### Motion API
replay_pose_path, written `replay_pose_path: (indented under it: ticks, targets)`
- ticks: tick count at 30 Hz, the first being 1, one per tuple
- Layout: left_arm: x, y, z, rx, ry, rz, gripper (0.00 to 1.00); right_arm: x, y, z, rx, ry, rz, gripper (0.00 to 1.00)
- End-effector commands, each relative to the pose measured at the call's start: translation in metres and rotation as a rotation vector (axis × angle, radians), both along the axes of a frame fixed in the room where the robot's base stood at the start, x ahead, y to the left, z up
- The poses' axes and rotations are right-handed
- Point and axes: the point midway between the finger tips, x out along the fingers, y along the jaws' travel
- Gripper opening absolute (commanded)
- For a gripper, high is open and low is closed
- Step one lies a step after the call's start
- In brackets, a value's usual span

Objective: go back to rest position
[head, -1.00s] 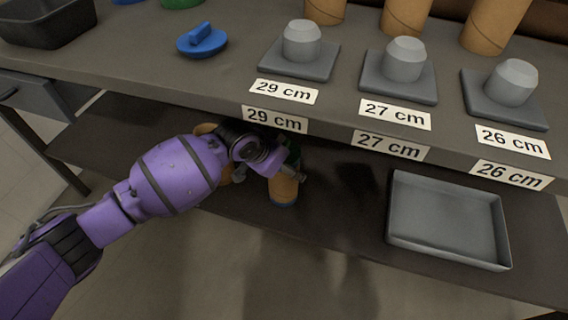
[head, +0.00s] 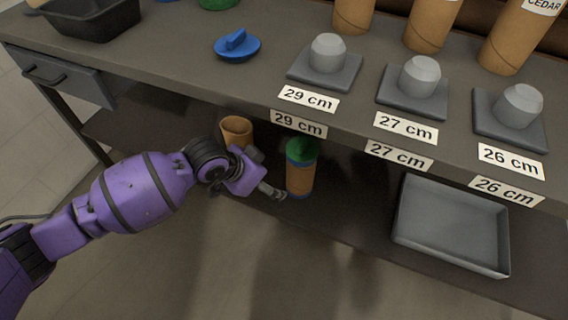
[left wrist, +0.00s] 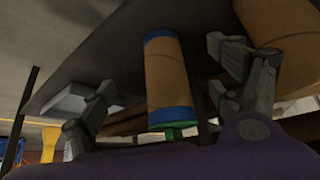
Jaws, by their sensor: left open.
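My left gripper (head: 272,191) is open and empty, close to the lower shelf under the counter. A cardboard roller with a green top and blue bands (head: 300,172) stands upright on that shelf, just right of the gripper and apart from it. In the left wrist view the same roller (left wrist: 166,78) shows beyond the two open fingers (left wrist: 160,75), with nothing held. A plain cardboard tube (head: 236,131) stands on the shelf behind my left wrist, partly hidden. My right gripper is not in view.
A grey tray (head: 401,231) sits on the lower shelf at the right. The counter edge overhangs the shelf. On the counter are grey pegs on square bases (head: 327,56), a blue lid (head: 237,47), a dark bin (head: 92,22) and cardboard tubes (head: 432,27). The floor in front is clear.

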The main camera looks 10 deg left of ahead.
Motion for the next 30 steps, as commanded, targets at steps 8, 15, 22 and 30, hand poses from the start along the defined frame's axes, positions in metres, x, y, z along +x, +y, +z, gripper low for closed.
replay_pose_path:
  ticks: [8, 15, 22, 30]
  targets:
    - [-0.005, 0.005, -0.001, 0.001, 0.001, 0.000, 0.85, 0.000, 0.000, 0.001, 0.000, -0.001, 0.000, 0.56]
    - [-0.005, 0.005, -0.001, 0.001, 0.001, 0.000, 0.85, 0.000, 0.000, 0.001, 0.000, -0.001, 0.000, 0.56]
    - [-0.013, 0.002, 0.001, -0.009, 0.004, 0.004, 0.85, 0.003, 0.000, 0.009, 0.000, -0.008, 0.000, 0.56]
    - [-0.104, -0.010, 0.019, -0.117, 0.016, 0.081, 0.85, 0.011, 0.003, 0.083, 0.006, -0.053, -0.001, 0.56]
